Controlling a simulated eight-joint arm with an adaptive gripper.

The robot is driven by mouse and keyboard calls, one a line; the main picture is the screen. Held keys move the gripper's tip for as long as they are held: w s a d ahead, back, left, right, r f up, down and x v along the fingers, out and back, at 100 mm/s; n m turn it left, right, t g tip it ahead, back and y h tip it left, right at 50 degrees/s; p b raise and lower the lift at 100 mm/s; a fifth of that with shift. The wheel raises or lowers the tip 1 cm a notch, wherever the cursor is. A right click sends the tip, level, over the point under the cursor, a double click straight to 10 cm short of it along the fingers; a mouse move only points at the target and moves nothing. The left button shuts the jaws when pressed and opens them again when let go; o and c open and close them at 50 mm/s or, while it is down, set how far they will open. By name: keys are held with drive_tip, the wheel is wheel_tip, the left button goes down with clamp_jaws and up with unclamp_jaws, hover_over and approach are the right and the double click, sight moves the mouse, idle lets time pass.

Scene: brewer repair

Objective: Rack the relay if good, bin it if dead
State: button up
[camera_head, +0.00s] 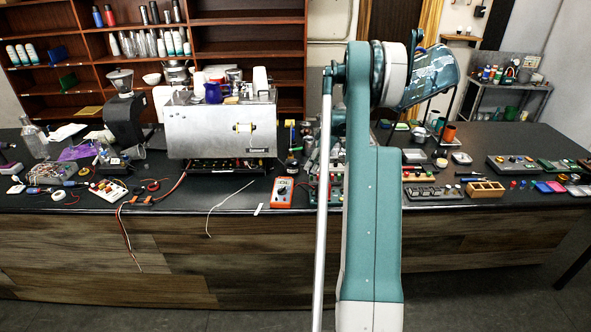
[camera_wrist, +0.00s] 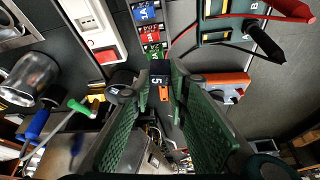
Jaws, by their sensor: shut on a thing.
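My gripper (camera_wrist: 160,85) shows in the wrist view, its two green ribbed fingers close around a small dark block (camera_wrist: 157,79) marked 5, with an orange part below it. I take this block to be the relay; whether it is good or dead cannot be told from its look. In the head view my gripper and the block are hidden behind my arm. In the wrist view a column of blue, red and green labelled blocks (camera_wrist: 149,32) lies just beyond the fingertips. A dark device with a red and a black lead (camera_wrist: 222,28) is at upper right.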

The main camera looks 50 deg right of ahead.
drive_tip(key=s+d+r+n, duration=0.2)
drive_tip(key=s+d, duration=1.5)
drive_tip(key=d, duration=0.2)
drive_tip(key=shift+s+r+g+y+p, duration=0.15)
drive_tip(key=shift+s+g+y+p, duration=0.15)
drive_tip(key=shift+s, duration=0.1)
drive_tip(key=shift+f, duration=0.25)
drive_tip(key=shift+f, duration=2.65)
drive_tip(key=shift+f+b, duration=0.75)
drive_tip(key=shift+b, duration=1.1)
idle(1.0)
